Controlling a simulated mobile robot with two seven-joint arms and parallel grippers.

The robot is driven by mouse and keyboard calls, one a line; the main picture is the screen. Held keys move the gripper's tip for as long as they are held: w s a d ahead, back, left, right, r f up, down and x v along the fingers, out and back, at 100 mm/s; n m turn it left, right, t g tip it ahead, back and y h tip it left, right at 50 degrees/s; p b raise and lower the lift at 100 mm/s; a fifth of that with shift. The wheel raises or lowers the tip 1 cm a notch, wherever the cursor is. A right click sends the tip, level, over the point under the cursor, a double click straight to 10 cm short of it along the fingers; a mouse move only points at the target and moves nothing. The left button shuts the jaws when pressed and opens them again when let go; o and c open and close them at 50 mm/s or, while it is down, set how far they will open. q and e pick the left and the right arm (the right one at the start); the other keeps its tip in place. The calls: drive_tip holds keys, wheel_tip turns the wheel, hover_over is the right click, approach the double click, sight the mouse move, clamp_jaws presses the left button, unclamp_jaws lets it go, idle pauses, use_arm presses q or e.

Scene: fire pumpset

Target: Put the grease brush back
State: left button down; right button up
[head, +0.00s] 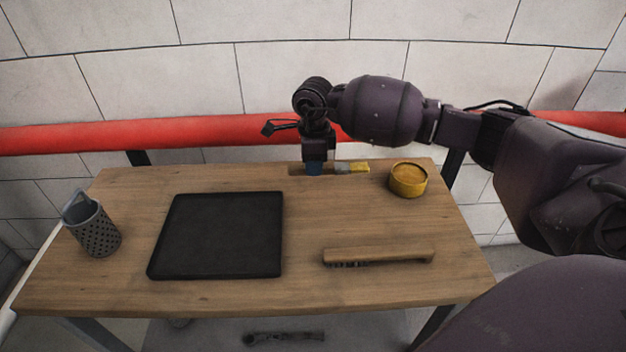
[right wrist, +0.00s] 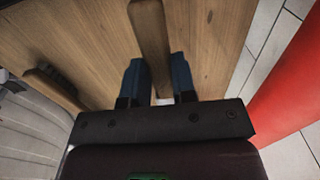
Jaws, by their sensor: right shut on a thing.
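In the right wrist view, the brush's handle (right wrist: 150,40) runs up between the two fingers (right wrist: 159,82). The bristles are hidden there. I cannot tell whether the brush touches the tabletop. My left gripper is not in view.
The table (head: 300,215) holds a perforated grey cup (head: 96,232) at left, a black tray (head: 217,275), a wooden-handled wire brush (head: 385,256) and a yellow tin (head: 409,181) right of the grease brush. A red pipe (head: 200,131) runs along the wall behind. The table's middle is clear.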

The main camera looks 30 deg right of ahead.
sight(313, 190)
wheel_tip(313, 190, down, 5)
drive_tip(key=shift+f+b, duration=0.1)
drive_tip(key=shift+b, duration=0.3)
drive_tip(key=shift+f, duration=0.2)
drive_tip(key=o, duration=0.8)
drive_tip(key=shift+o, duration=0.6)
wheel_tip(313, 190, up, 12)
drive_tip(key=shift+f+p, duration=0.15)
drive_tip(key=shift+p, duration=0.7)
drive_tip(key=shift+r, duration=0.35)
drive_tip(key=shift+s, duration=0.1)
